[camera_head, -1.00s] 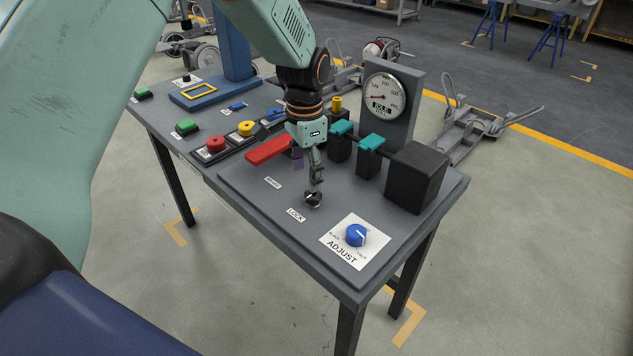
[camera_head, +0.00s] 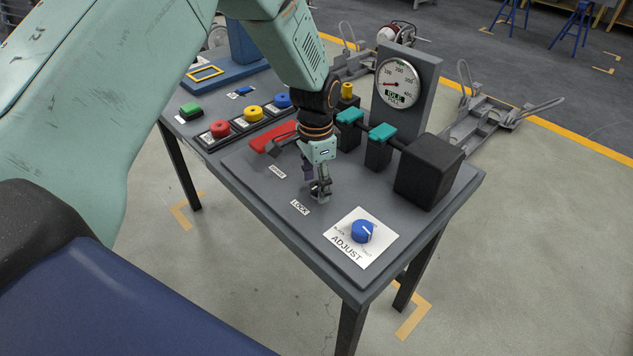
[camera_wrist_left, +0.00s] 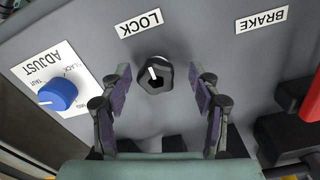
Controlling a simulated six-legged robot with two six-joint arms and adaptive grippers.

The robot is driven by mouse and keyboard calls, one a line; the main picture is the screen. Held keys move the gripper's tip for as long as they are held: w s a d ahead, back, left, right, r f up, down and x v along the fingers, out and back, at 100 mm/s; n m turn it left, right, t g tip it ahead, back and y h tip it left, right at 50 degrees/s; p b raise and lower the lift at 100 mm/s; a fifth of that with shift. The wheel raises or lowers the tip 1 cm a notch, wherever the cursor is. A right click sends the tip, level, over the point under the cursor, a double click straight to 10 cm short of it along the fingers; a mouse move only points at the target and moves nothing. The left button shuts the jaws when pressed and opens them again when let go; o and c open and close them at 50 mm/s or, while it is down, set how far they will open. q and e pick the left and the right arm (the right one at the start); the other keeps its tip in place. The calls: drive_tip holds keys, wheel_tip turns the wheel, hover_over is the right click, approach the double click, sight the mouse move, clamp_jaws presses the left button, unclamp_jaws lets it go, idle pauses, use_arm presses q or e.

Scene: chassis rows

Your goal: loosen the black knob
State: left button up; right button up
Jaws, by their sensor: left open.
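The black knob (camera_wrist_left: 155,77) sits on the grey panel beside the LOCK label (camera_wrist_left: 140,23), and a white mark shows on its top. In the left wrist view it lies between the two open fingers of my left gripper (camera_wrist_left: 160,92), with a gap on each side. In the head view my left gripper (camera_head: 318,190) points down at the knob (camera_head: 316,188), which is partly hidden by the fingers. My right gripper is in neither current view.
A blue ADJUST knob (camera_head: 364,231) is at the panel's near corner. A red lever (camera_head: 272,137), teal-topped clamps (camera_head: 382,132), a black block (camera_head: 429,171) and a dial gauge (camera_head: 398,83) reading IDLE stand around the arm. Coloured buttons (camera_head: 220,128) are farther left.

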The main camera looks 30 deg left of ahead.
use_arm(q)
drive_tip(key=shift+s+d+r, duration=0.25)
drive_tip(key=shift+s+d, duration=0.05)
drive_tip(key=shift+s, duration=0.05)
drive_tip(key=shift+w+a+f, duration=0.25)
drive_tip(key=shift+w+f, duration=0.05)
drive_tip(key=shift+w, duration=0.05)
drive_tip(key=c, duration=0.5)
drive_tip(key=shift+s+d+r, duration=0.15)
drive_tip(key=shift+r, duration=0.05)
drive_tip(key=c, duration=0.7)
use_arm(e)
drive_tip(key=shift+s+d, duration=0.15)
drive_tip(key=shift+s, duration=0.1)
drive_tip(key=shift+r, duration=0.1)
